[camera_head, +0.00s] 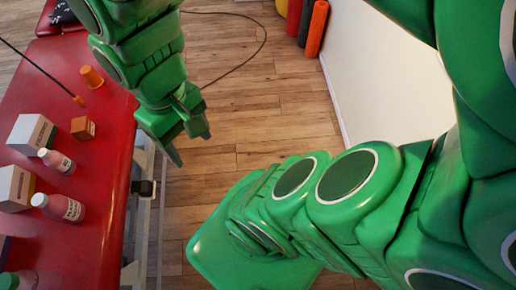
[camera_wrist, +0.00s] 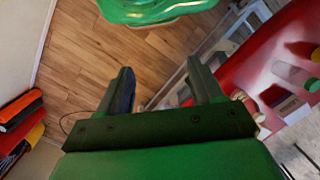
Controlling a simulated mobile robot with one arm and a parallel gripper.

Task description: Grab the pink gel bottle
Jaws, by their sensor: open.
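Two pinkish bottles with white caps and labels stand on the red table, one at the middle (camera_head: 57,161) and one nearer the front (camera_head: 58,206) in the head view. I cannot tell which one is the pink gel bottle. My gripper (camera_head: 189,142) hangs over the gap just right of the table edge, apart from both bottles. In the wrist view my gripper (camera_wrist: 163,85) has its two fingers spread with nothing between them.
The red table (camera_head: 95,195) also holds white boxes (camera_head: 31,134), an orange box (camera_head: 83,128), an orange cup (camera_head: 92,77) and a thin rod. Another bottle is cut off at the lower left. Foam rollers (camera_head: 317,28) stand by the wall; wooden floor is clear beside the table.

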